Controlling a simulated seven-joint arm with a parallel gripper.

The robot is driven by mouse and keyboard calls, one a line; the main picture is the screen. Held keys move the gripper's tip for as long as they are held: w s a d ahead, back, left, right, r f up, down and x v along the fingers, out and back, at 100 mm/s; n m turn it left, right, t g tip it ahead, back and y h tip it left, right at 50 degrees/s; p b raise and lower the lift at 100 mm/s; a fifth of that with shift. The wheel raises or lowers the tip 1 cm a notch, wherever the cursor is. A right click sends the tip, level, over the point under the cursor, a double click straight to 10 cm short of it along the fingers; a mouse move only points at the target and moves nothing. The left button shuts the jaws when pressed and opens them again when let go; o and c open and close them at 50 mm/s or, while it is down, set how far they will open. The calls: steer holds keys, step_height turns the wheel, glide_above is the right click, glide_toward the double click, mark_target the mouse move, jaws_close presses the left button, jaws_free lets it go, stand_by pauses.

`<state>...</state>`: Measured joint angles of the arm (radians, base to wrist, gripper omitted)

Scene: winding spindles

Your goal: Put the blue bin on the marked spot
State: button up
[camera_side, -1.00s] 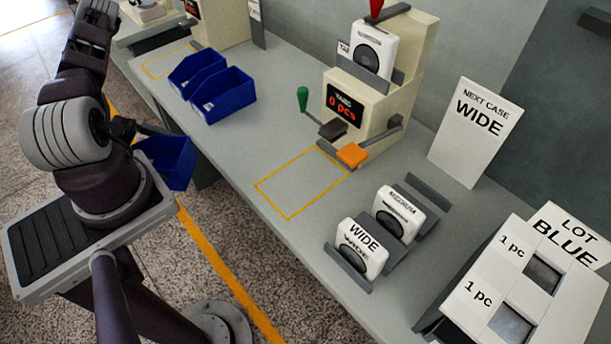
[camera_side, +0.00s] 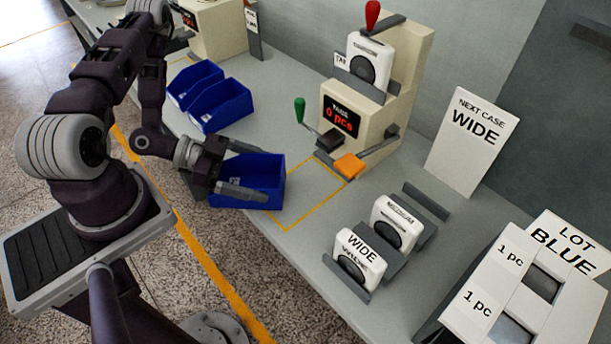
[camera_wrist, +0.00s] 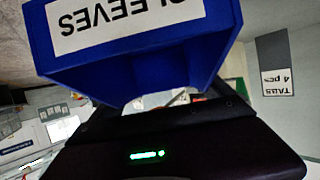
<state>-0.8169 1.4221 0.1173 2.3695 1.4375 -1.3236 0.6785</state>
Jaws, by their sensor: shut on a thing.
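A blue bin (camera_side: 262,180) is held in my gripper (camera_side: 228,178) at the near edge of the bench in the side view. The gripper's fingers lie along the bin. The marked spot (camera_side: 316,205), a yellow outline on the bench, lies just right of the bin, which hides its left part. I cannot tell whether the bin touches the bench. In the wrist view the bin (camera_wrist: 130,70) fills the upper middle, with a white label reading "SLEEVES" upside down.
Two more blue bins (camera_side: 222,108) stand farther back on the bench. Right of the marked spot are a winding machine (camera_side: 372,110) with an orange pad (camera_side: 349,167), and a rack holding cases (camera_side: 360,258). A "NEXT CASE WIDE" sign (camera_side: 470,140) stands behind.

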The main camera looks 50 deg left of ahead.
steer(key=w+d, duration=0.7)
steer(key=shift+w+d, duration=0.1)
steer(key=shift+d, duration=0.05)
steer(key=shift+f, duration=0.3)
steer(key=o, duration=1.1)
steer(key=shift+f, duration=0.1)
steer(key=shift+o, duration=0.2)
